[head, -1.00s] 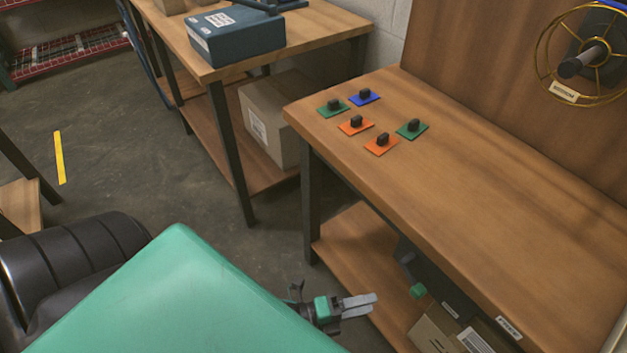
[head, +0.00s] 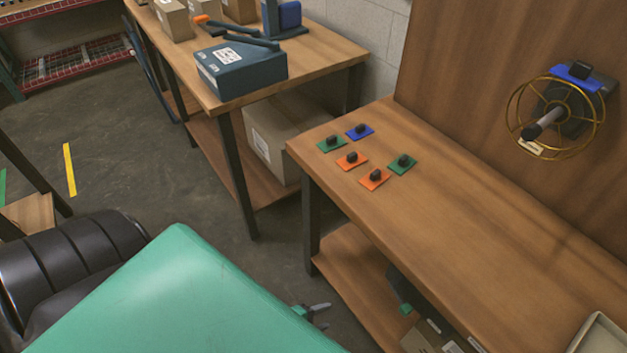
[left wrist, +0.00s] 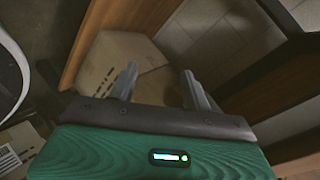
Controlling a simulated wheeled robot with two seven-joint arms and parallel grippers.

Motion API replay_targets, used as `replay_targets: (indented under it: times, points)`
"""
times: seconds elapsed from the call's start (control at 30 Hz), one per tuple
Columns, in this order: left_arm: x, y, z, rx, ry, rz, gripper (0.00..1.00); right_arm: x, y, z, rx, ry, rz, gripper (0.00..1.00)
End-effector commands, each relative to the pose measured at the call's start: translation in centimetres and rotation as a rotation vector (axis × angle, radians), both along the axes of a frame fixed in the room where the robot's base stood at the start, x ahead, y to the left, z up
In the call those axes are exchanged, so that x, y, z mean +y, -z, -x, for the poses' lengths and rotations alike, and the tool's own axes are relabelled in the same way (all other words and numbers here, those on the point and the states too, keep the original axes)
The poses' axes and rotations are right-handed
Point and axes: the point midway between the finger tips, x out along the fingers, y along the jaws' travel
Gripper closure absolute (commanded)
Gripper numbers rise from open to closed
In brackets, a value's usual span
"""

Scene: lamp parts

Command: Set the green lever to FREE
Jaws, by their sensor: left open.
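A small green piece (head: 405,309), likely the green lever's handle, shows beneath the right table's front edge, by a dark unit (head: 397,287). It is too small to tell its setting. My left gripper (head: 322,310) is left of it in the head view, apart from it and partly hidden by my teal arm link. In the left wrist view, its two grey fingers (left wrist: 160,88) are spread with nothing between them. A cardboard box (left wrist: 105,70) is beyond the fingers. The lever cannot be made out there. My right gripper is not in view.
The right table (head: 470,235) carries several coloured plates with black knobs. A gold wheel (head: 512,110) is on its back panel, and a pale tray (head: 598,335) is at the lower right. A lower shelf (head: 350,270) lies under the tabletop. The floor (head: 195,195) between tables is open.

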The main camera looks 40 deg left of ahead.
Motion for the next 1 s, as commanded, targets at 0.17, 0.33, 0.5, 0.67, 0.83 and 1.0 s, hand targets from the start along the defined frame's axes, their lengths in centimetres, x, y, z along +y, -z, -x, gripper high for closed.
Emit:
replay_targets:
  times: [0.17,0.33,0.5,0.67,0.83,1.0]
  points:
    - [1.1,0.9,1.1,0.088,-0.069,0.027,0.51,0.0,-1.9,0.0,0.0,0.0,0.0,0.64]
    - [1.6,1.7,1.7,0.127,-0.102,0.04,0.51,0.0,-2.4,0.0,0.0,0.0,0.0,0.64]
    - [1.7,2.0,1.8,0.135,-0.11,0.043,0.51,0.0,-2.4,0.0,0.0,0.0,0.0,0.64]
    - [1.7,2.0,1.7,0.134,-0.108,0.043,0.51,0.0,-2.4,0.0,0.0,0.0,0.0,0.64]
    - [1.7,1.9,1.7,0.134,-0.108,0.042,0.51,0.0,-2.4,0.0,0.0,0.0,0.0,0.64]
    - [1.8,2.1,1.8,0.14,-0.114,0.044,0.51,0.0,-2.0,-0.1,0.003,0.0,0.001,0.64]
